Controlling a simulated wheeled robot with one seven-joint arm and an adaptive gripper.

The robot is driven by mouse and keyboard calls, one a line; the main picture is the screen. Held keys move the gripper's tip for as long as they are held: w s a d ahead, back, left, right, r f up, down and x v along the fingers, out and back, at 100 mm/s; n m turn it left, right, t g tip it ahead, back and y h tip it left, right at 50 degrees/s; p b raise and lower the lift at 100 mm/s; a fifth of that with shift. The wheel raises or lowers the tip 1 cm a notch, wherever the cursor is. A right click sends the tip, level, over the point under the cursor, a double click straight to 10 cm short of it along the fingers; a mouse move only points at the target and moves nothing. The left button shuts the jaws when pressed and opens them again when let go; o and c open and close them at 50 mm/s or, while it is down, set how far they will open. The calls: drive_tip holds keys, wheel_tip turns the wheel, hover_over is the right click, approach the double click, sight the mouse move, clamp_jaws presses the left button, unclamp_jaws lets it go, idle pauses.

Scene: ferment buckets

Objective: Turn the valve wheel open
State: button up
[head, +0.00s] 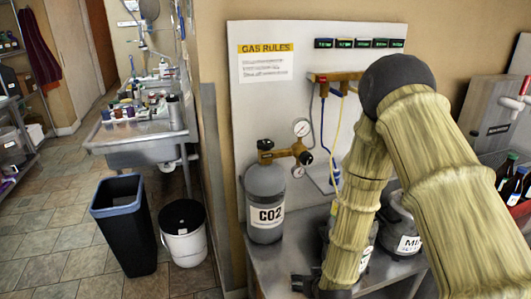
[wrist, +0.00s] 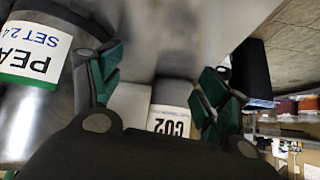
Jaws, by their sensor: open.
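The grey CO2 cylinder (head: 265,195) stands upright on the metal bench. A small dark valve wheel (head: 265,144) sits on top of its brass valve. A brass regulator (head: 288,152) with round gauges points right from it. My gripper (head: 304,284) is low at the bench's front, below and right of the cylinder, partly hidden by my arm. In the wrist view my gripper (wrist: 158,85) is open, with green pads apart and nothing between them. The cylinder's CO2 label (wrist: 170,126) shows upside down beyond the fingers. The valve wheel cannot be made out there.
A grey container (wrist: 30,100) labelled PEA is close to the left finger in the wrist view. A MI-labelled vessel (head: 402,228) stands behind my arm. Blue and yellow hoses (head: 337,125) hang behind. Bottles (head: 512,188) stand right. Bins (head: 130,225) are on the floor left.

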drive_tip(key=w+a+r+t, duration=0.2)
drive_tip(key=w+r, duration=0.2)
drive_tip(key=w, duration=0.2)
drive_tip(key=n+t+y+b, duration=0.1)
drive_tip(key=t+y+b, duration=0.1)
drive_tip(key=t+b, duration=0.4)
approach(265, 142)
drive_tip(key=shift+t, duration=0.5)
drive_tip(key=w+p, duration=0.1)
drive_tip(key=w, duration=0.2)
drive_tip(key=w+a+f+p, duration=0.1)
drive_tip(key=w, duration=0.2)
drive_tip(key=w+a+f+p, duration=0.1)
drive_tip(key=w, duration=0.3)
drive_tip(key=shift+n+y, duration=0.3)
drive_tip(key=c, duration=1)
